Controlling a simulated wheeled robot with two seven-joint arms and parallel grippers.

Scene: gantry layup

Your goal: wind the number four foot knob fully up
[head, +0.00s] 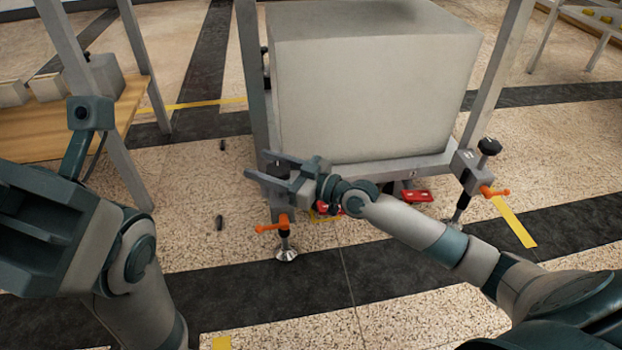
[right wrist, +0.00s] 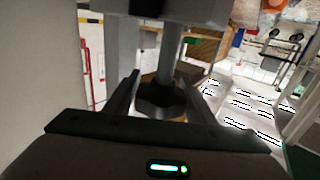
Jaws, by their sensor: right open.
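My right gripper (head: 257,165) is at the front left leg of the grey gantry frame (head: 395,171), its fingers pointing left. In the right wrist view its open fingers stand on either side of a dark round knob (right wrist: 160,101) on a grey shaft. I cannot tell whether they touch it. In the head view this knob is hidden behind the gripper. Below are an orange handle (head: 272,227) and a round metal foot (head: 287,255). The front right leg has a black knob (head: 489,147) and another orange handle (head: 495,191). I cannot read any foot number. My left arm is at the left; its fingertips do not show.
A large grey block (head: 370,90) sits in the frame. Red items (head: 417,196) lie low under its front edge. A wooden bench (head: 125,110) with grey boxes stands at the left. Small dark pieces (head: 219,222) are on the speckled floor.

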